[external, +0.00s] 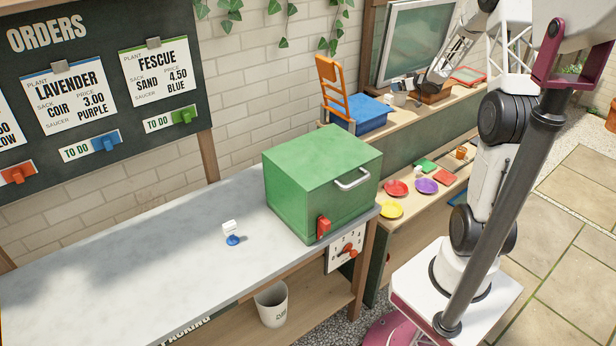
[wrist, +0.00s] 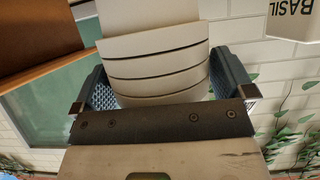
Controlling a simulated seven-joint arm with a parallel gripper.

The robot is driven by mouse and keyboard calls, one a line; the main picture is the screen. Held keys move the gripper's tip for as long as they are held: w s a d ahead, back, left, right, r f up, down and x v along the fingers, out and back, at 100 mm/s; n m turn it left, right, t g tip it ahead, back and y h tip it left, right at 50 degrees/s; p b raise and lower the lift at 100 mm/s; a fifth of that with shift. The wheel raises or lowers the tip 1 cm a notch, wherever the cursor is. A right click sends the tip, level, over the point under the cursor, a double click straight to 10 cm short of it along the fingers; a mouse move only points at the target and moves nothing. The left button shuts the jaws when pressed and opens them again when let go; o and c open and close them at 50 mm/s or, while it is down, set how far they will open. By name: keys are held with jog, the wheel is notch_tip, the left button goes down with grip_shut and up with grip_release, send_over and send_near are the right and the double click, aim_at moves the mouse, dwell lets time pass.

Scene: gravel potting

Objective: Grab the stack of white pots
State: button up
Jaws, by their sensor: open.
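A stack of white pots (wrist: 155,70) fills the middle of the wrist view, its nested rims showing as several curved bands with dark gaps. My gripper (wrist: 163,88) is open, with one dark ridged finger on each side of the stack. Whether either finger touches the pots I cannot tell. In the external view my gripper (external: 432,78) is small, low over the far bench by the framed green panel. The stack cannot be made out there.
A brown box (external: 434,95) and a blue crate (external: 372,116) with an orange chair-like rack (external: 333,88) stand on the far bench. A green box (external: 310,180) sits on the grey table (external: 130,260).

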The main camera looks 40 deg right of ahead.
jog(key=shift+c, duration=0.5)
jog(key=c, duration=0.8)
jog(key=shift+r, duration=0.15)
jog(key=shift+r, duration=1.45)
jog(key=s+a, duration=0.2)
jog(key=s, duration=0.2)
jog(key=s+a+r, duration=0.1)
jog(key=s+a, duration=0.2)
jog(key=s, duration=0.2)
jog(key=s+a, duration=0.3)
jog(key=s, duration=0.1)
jog(key=shift+s+a+r, duration=0.2)
jog(key=shift+s+r, duration=0.05)
jog(key=shift+r, duration=0.15)
